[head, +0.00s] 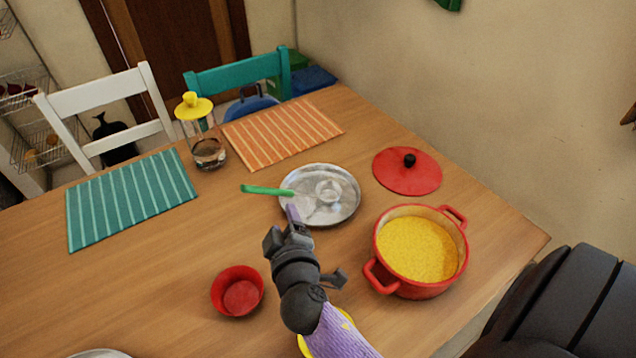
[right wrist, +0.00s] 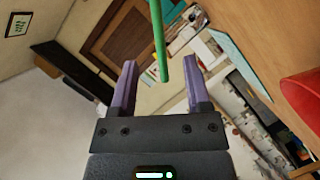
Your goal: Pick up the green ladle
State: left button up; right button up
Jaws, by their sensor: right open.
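The green ladle has a green handle (head: 267,190) and a clear-looking bowl (head: 328,190). It lies on a round silver plate (head: 345,210), with the handle sticking out over the plate's left edge. My right gripper (head: 291,212) is just in front of the handle and the plate's near-left edge. In the right wrist view my right gripper (right wrist: 160,72) is open, with its two purple fingers apart. The green handle (right wrist: 159,40) reaches down between the fingertips, with gaps on both sides. My left gripper is not in view.
A red pot (head: 410,285) of yellow grain stands right of my arm, with a red lid (head: 407,172) behind it. A red bowl (head: 238,292) is to the left. A glass jar (head: 203,140), an orange mat (head: 283,133) and a teal mat (head: 130,198) lie farther back.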

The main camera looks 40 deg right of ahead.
aim_at(281, 195)
jog(key=w+d+f, duration=0.1)
jog(key=w+d+b, duration=0.1)
jog(key=w, duration=0.1)
jog(key=w+d+f, duration=0.1)
jog(key=w, duration=0.1)
jog(key=shift+d+f, duration=0.1)
jog(key=shift+f, duration=0.25)
jog(key=w, duration=0.1)
jog(key=w+b, duration=0.1)
jog(key=shift+w+d+f, duration=0.15)
jog(key=shift+w, duration=0.15)
jog(key=shift+w+d, duration=0.2)
jog(key=shift+w, duration=0.05)
jog(key=shift+d, duration=0.15)
jog(key=shift+r, duration=0.3)
grip_shut()
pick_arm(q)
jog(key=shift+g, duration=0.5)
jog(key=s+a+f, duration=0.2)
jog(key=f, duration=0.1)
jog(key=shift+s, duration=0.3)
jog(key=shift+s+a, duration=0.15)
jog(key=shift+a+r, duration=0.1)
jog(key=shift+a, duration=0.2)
